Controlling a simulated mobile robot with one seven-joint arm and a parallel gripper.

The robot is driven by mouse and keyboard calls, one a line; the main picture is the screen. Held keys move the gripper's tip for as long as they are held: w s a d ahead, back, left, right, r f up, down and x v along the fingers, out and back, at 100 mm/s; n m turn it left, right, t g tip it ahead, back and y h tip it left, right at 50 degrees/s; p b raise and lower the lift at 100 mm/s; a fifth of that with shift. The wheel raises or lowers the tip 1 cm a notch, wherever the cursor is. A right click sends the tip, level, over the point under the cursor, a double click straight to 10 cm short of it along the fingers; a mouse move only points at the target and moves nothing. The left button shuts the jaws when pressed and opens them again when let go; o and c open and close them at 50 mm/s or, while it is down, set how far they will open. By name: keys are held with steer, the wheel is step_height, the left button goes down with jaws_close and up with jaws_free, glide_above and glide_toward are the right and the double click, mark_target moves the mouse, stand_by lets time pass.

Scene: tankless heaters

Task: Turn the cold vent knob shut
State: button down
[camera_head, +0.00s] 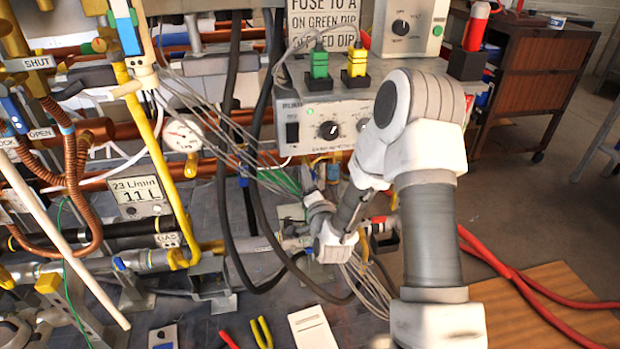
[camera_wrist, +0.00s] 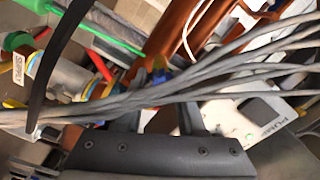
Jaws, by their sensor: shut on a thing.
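My gripper (camera_wrist: 158,108) is low in the wrist view, its dark fingers set apart and partly covered by a bundle of grey cables. A small blue part (camera_wrist: 159,76) shows between the fingertips, beyond the cables. It seems to be the cold vent knob, and my gripper is shut on it. The contact itself is hidden, and the knob's angle cannot be told. In the head view my gripper is at the pipework below the grey control box (camera_head: 308,141), mostly hidden by my arm and cables. The knob cannot be made out there.
Thick black hoses (camera_head: 227,180) and thin grey cables hang close to my wrist. The control box also shows in the wrist view (camera_wrist: 247,118). A round gauge (camera_head: 183,134) and copper pipes crowd the left.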

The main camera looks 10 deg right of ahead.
steer(key=m, duration=1.2)
steer(key=shift+r, duration=0.15)
stand_by(0.3)
steer(key=c, duration=0.5)
jaws_free()
